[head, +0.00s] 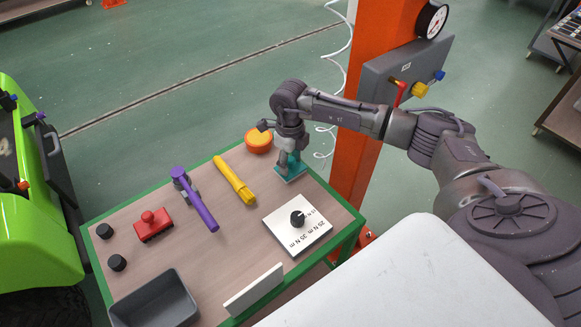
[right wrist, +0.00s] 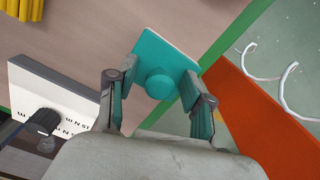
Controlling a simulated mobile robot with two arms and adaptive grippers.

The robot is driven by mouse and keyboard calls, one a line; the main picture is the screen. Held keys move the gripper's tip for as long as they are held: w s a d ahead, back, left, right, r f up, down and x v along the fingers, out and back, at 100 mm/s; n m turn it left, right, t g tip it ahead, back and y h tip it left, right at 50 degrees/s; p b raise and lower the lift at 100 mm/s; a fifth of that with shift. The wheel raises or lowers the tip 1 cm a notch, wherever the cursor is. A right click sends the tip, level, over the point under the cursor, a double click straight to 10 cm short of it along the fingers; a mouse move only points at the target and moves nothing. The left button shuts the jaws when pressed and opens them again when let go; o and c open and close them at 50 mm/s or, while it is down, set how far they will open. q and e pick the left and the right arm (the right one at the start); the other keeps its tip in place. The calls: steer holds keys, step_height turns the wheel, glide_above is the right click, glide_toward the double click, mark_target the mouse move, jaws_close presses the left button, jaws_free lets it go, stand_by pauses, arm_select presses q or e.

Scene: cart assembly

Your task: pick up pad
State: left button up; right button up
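The pad is a flat teal plate with a round teal knob on top. It lies at the far right corner of the work table, where the head view shows the pad (head: 291,172) partly hidden under my right gripper (head: 288,150). In the right wrist view the pad (right wrist: 160,52) is close ahead, its knob between the two fingers of my right gripper (right wrist: 157,88). The fingers are spread wide, with gaps on both sides of the knob, so the gripper is open and empty. My left gripper is not in view.
An orange round item (head: 258,140), a yellow tool (head: 235,181) and a white torque dial plate (head: 297,219) lie near the pad. A purple-handled tool (head: 197,202), red block (head: 153,225) and grey bin (head: 155,301) are farther left. An orange post (head: 378,55) stands close behind the corner.

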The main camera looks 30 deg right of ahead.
mark_target(291, 161)
jaws_close()
steer(key=shift+r, duration=0.1)
steer(key=shift+r, duration=0.5)
steer(key=r, duration=0.1)
steer(key=s+r+b, duration=0.1)
steer(key=r, duration=0.1)
steer(key=shift+r, duration=0.2)
steer(key=s+a+r+b, duration=0.1)
steer(key=s+a+r, duration=0.2)
steer(key=s+r, duration=0.3)
steer(key=s, duration=0.4)
steer(key=shift+s+r+b, duration=0.15)
steer(key=shift+r+b, duration=0.1)
steer(key=shift+b, duration=0.05)
